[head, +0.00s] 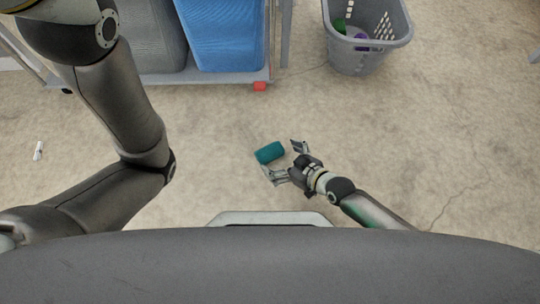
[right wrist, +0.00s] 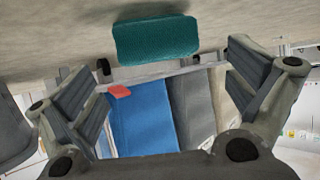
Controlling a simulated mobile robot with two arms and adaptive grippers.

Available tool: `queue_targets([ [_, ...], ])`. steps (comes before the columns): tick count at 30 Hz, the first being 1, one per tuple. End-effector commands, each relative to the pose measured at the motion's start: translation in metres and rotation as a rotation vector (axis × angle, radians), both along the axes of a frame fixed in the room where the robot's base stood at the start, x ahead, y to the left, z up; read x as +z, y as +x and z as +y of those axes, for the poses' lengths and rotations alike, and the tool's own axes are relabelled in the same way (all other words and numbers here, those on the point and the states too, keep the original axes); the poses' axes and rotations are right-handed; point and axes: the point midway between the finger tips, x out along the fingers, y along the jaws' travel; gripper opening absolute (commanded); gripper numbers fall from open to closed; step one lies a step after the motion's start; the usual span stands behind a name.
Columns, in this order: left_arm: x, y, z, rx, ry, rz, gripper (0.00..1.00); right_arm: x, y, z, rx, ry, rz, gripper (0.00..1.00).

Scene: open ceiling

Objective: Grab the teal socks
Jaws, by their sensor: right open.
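The teal socks (head: 270,152) are a rolled bundle lying on the floor near the middle of the head view. My right gripper (head: 282,160) is open, with its fingers spread towards the socks. The socks look close to the fingertips, and one finger is at their lower edge. In the right wrist view the socks (right wrist: 156,40) are at the top middle, ahead of and between the two open fingers (right wrist: 158,85). Nothing is held in the right gripper. My left arm is at the left of the head view, but its gripper is out of view.
A cart (head: 200,76) with a grey bin (head: 150,35) and a blue bin (head: 222,35) stands at the top left. A grey laundry basket (head: 362,60) with green and purple items stands at the top right. A small white object (head: 38,150) lies at far left. The floor around the socks is clear.

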Motion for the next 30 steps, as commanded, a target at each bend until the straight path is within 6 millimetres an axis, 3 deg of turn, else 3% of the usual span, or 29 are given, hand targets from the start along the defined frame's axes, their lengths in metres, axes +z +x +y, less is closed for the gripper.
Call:
queue_targets([
  [5,-0.008,0.000,0.000,0.000,0.000,0.001,0.40,-0.006,0.006,0.005,0.000,0.000,0.000,1.00],
  [16,-0.045,0.000,0.000,0.000,0.001,0.000,0.40,-0.029,0.030,0.027,-0.001,0.002,-0.001,1.00],
  [28,-0.049,0.000,0.000,0.001,0.001,0.001,0.40,-0.030,0.036,0.033,0.000,-0.001,0.001,1.00],
  [30,-0.049,0.000,0.000,0.001,0.001,0.001,0.40,-0.030,0.036,0.033,0.000,-0.001,0.001,0.94],
])
